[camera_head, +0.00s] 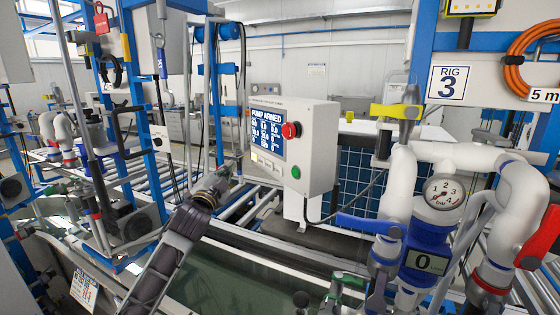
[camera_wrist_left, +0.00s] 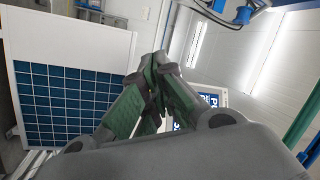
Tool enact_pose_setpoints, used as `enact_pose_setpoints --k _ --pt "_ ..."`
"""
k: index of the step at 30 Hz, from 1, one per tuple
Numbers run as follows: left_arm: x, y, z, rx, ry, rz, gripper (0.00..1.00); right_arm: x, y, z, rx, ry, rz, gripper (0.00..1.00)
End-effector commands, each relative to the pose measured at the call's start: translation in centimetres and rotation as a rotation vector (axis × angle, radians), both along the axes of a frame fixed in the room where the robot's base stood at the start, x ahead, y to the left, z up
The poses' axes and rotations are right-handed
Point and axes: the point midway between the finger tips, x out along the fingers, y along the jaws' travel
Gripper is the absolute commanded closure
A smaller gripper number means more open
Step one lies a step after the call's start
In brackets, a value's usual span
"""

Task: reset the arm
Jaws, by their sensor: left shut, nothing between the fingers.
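My left arm reaches up from the bottom of the head view, and my left gripper (camera_head: 222,178) is small at its end. It is just left of the control box (camera_head: 318,150). In the left wrist view the gripper (camera_wrist_left: 158,85) fills the middle, its dark fingers with green pads closed together and holding nothing. The control box has a blue screen reading PUMP ARMED (camera_head: 267,133), a red button (camera_head: 291,130) and a green button (camera_head: 295,172). Part of the screen (camera_wrist_left: 210,99) shows behind the fingers in the wrist view. I cannot make out my right gripper.
A tank of dark water (camera_head: 240,275) lies below the box. White pipes with a pressure gauge (camera_head: 443,192), a blue lever (camera_head: 370,225) and a red handle (camera_head: 538,238) crowd the right. A blue grid panel (camera_head: 357,172) stands behind the box. Blue frames fill the left.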

Motion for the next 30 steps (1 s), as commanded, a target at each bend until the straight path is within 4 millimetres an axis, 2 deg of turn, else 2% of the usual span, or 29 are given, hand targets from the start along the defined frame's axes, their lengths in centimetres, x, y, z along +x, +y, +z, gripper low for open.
enact_pose_setpoints --k 5,14,23,30 --pt "-0.8 -0.1 -3.7 -0.049 0.086 0.007 1.00 0.2 0.0 0.0 -0.001 -0.002 0.000 1.00" --pt "-4.0 -0.3 -12.4 -0.176 0.301 0.039 1.00 0.0 0.0 0.0 0.000 -0.001 0.000 1.00" --pt "-8.6 -0.5 -20.6 -0.299 0.523 0.089 1.00 -0.9 0.0 0.0 0.000 0.009 0.000 1.00" --pt "-13.2 -0.5 -26.4 -0.394 0.698 0.143 1.00 -0.9 0.0 0.0 0.000 0.010 0.000 1.00"
